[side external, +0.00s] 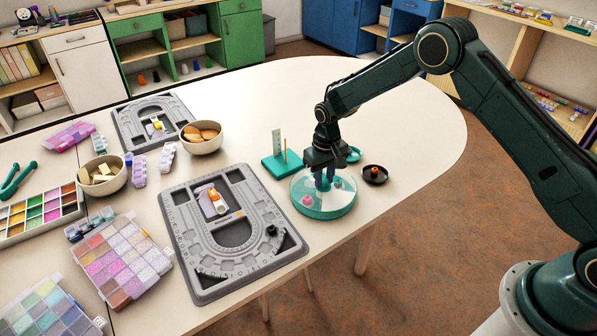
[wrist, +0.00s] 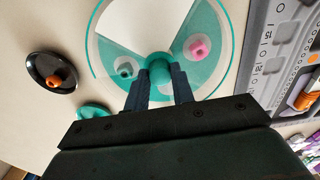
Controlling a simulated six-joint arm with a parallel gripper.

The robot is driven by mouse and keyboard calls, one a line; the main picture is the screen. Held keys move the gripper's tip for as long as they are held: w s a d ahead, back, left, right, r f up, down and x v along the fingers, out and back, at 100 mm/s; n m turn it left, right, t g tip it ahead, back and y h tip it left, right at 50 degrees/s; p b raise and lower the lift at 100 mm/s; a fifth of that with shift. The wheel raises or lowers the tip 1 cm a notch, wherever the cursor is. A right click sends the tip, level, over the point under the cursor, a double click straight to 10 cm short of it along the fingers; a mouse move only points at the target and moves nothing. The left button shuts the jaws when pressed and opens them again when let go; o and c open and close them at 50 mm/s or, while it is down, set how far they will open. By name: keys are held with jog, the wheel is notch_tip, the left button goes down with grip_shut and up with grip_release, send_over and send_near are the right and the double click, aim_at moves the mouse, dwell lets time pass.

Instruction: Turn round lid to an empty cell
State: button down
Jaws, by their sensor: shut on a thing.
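A round teal container (side external: 325,212) with a clear lid stands on the table by the large grey bead board; it also shows in the wrist view (wrist: 92,40). The lid has a teal knob (wrist: 159,66) at its centre. My gripper (wrist: 160,80) is shut on this knob from above; in the side view my gripper (side external: 323,180) partly hides it. A pale wedge-shaped area (wrist: 150,22) lies beyond the knob, with no bead seen on it. A pink bead (wrist: 198,47) is right of the knob, and a grey-teal bead (wrist: 125,68) is left of it.
A black dish (side external: 376,181) with an orange piece stands right of the container. A small teal round piece (wrist: 92,112) is close beside it. A teal stand (side external: 276,168) with upright parts is behind left. The grey bead board (side external: 182,262) is left. The table's right end is clear.

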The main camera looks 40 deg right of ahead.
aim_at(324, 180)
jog(key=n, duration=0.4)
jog(key=shift+n, duration=0.3)
jog(key=n, duration=0.5)
dwell(0.4)
jog(key=c, duration=1.2)
grip_release()
jog(key=shift+o, duration=0.2)
jog(key=shift+r, duration=0.1)
notch_tip(324, 180, up, 14)
jog(key=shift+f, duration=0.2)
